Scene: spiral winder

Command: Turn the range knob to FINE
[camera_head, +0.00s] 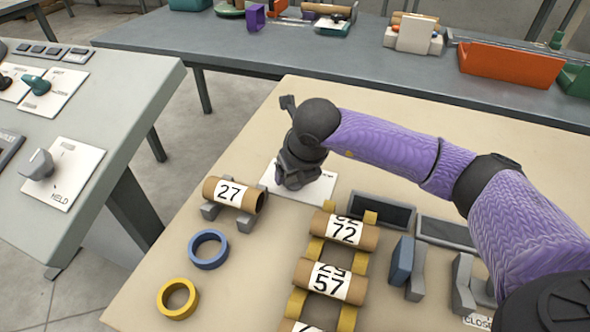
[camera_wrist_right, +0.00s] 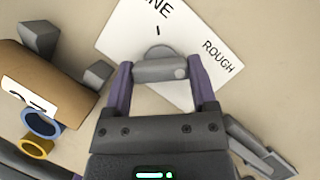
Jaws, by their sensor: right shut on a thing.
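The range knob (camera_wrist_right: 160,70) is a grey bar-shaped knob on a white plate (camera_wrist_right: 122,42). In the right wrist view the plate reads "ROUGH" at its right, with "NE" of a cut-off word at its top. The bar lies nearly level across the picture, with a small pale dot at its right end. The purple fingers of my right gripper (camera_wrist_right: 160,82) are shut on the bar from both ends. In the head view my right gripper (camera_head: 298,172) points down over the plate (camera_head: 322,190) and hides the knob. My left gripper is not in view.
A cardboard tube marked 27 (camera_head: 232,193) lies on a grey cradle just left of the plate. More numbered tubes (camera_head: 345,232) lie nearer. Blue (camera_head: 209,262) and yellow (camera_head: 164,300) rings lie at the front left. Dark trays (camera_head: 381,222) stand right of the plate.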

